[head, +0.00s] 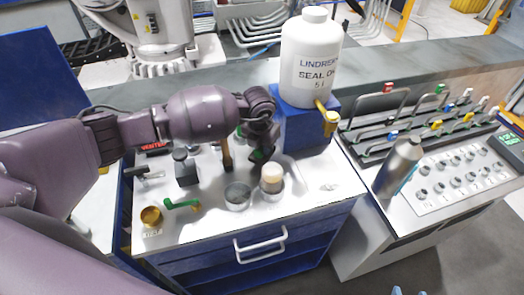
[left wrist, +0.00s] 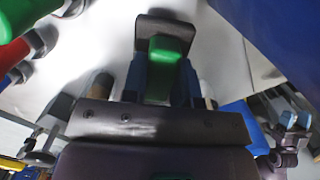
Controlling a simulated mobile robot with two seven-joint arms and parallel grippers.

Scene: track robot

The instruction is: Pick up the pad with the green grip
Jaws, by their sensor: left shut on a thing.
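My left gripper (head: 262,148) is over the back middle of the bench top, seen from behind its dark wrist. In the left wrist view, its two blue-grey fingers (left wrist: 162,82) are shut on the green grip (left wrist: 160,72) of a pad. The pad's dark plate (left wrist: 168,30) shows beyond the fingertips, over the pale bench surface. I cannot tell whether the pad touches the bench.
A large white bottle (head: 305,65) stands on a blue block (head: 305,122) right behind the gripper. A steel flask (head: 399,165) stands on the right bench.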

